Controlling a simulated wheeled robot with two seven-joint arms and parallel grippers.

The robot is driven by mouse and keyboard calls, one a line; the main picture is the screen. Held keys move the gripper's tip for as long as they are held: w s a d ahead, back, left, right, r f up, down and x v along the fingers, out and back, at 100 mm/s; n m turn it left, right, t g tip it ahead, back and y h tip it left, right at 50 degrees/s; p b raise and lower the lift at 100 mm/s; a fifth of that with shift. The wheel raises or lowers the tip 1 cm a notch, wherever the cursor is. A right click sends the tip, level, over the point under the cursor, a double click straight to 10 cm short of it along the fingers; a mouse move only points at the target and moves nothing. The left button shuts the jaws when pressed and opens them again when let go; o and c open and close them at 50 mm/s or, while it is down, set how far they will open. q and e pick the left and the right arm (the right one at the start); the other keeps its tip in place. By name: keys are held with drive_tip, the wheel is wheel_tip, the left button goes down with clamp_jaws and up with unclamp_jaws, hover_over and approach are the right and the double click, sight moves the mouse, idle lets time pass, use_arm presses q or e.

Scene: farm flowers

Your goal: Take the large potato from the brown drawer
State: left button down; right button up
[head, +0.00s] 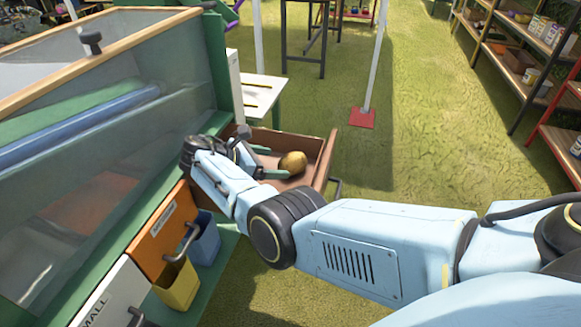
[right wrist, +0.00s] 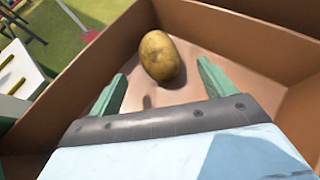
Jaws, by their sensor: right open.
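The large potato (head: 292,162) is yellow-brown and lies in the open brown drawer (head: 318,150), near its front wall. In the right wrist view the potato (right wrist: 162,56) sits just beyond the fingertips, roughly between them, beside the drawer wall (right wrist: 105,48). My right gripper (head: 268,162) is inside the drawer, its green fingers pointing at the potato. It also shows in the right wrist view (right wrist: 160,88), open with nothing between its fingers. My right arm hides part of the drawer. My left gripper is not in view.
A glass-sided green cabinet (head: 110,110) stands at the left. Below are an orange drawer (head: 163,228), a white drawer (head: 112,292), and yellow (head: 178,285) and blue (head: 206,242) bins. Shelves (head: 525,60) stand at the right.

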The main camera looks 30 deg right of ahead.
sight(292, 161)
drive_tip(key=x, duration=0.2)
drive_tip(key=b+x, duration=0.1)
drive_tip(key=x, duration=0.4)
drive_tip(key=shift+d+r, duration=0.3)
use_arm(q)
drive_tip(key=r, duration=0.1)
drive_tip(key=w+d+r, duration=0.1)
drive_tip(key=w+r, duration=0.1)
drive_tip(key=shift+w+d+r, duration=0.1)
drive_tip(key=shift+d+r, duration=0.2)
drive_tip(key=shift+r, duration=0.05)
use_arm(e)
drive_tip(key=c, duration=1.2)
